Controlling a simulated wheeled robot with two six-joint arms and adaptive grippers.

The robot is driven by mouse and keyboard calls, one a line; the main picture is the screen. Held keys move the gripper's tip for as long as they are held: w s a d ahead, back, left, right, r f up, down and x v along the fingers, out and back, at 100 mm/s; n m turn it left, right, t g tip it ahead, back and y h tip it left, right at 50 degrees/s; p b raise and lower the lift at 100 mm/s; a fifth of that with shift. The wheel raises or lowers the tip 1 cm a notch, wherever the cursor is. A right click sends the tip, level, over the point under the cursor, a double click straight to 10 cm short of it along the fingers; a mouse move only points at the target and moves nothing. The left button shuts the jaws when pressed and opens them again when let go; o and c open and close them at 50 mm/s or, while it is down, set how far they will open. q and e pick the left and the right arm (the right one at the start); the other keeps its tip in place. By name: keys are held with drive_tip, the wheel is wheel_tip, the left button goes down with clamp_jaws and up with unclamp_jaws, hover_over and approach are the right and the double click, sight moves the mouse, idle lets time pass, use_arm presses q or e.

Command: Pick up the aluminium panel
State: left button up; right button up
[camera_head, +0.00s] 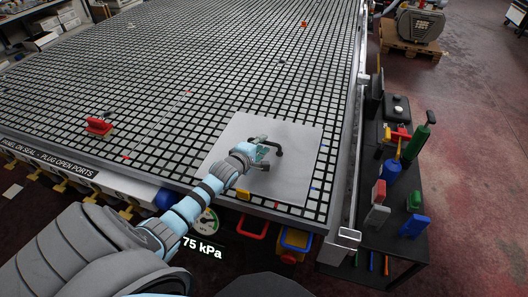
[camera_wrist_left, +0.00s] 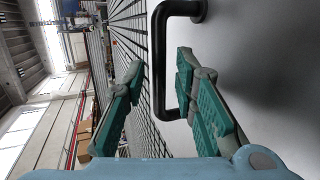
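The aluminium panel (camera_head: 300,172) is a flat pale grey plate lying on the near right corner of the black grid table (camera_head: 190,65). A dark bar handle (camera_head: 279,149) stands up from its middle. My left gripper (camera_head: 264,150) reaches in over the panel at the handle. In the left wrist view its two teal-padded fingers (camera_wrist_left: 160,65) are spread, with the handle's dark bar (camera_wrist_left: 158,75) showing between them. The right finger overlaps the handle's lower end in that view; whether it touches cannot be told. My right gripper is not in view.
A red-handled item (camera_head: 98,126) sits on the table at left. A gauge (camera_head: 207,221) with a "75 kPa" readout is at the near edge. A dark cart (camera_head: 396,215) with coloured blocks and bottles stands right. The grid behind the panel is mostly clear.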

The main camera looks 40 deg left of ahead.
use_arm(q)
clamp_jaws()
drive_tip(key=shift+w+r, duration=0.1)
drive_tip(key=shift+r, duration=0.05)
